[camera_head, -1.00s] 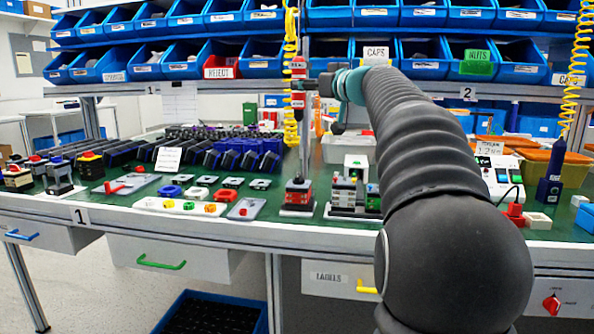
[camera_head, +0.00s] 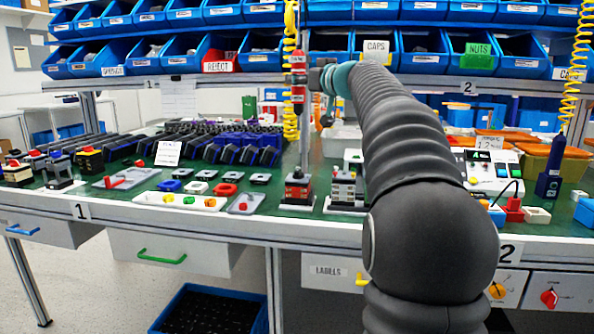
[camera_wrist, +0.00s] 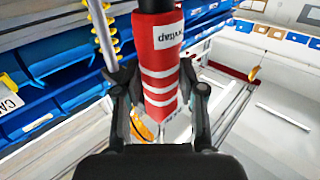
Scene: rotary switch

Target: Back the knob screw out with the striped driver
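The striped driver, red with white bands, hangs upright below a yellow coil cord in the head view (camera_head: 299,70). It fills the middle of the wrist view (camera_wrist: 160,65). My gripper (camera_wrist: 160,112) has one finger on each side of the red body and appears closed on it; in the head view my gripper (camera_head: 312,78) is beside the driver. The knob screw is too small to make out.
A grey block unit (camera_head: 345,188) stands close to the right of the switch. A tray of coloured knobs (camera_head: 182,201) lies to the left. Blue bins (camera_head: 425,55) line the shelves behind.

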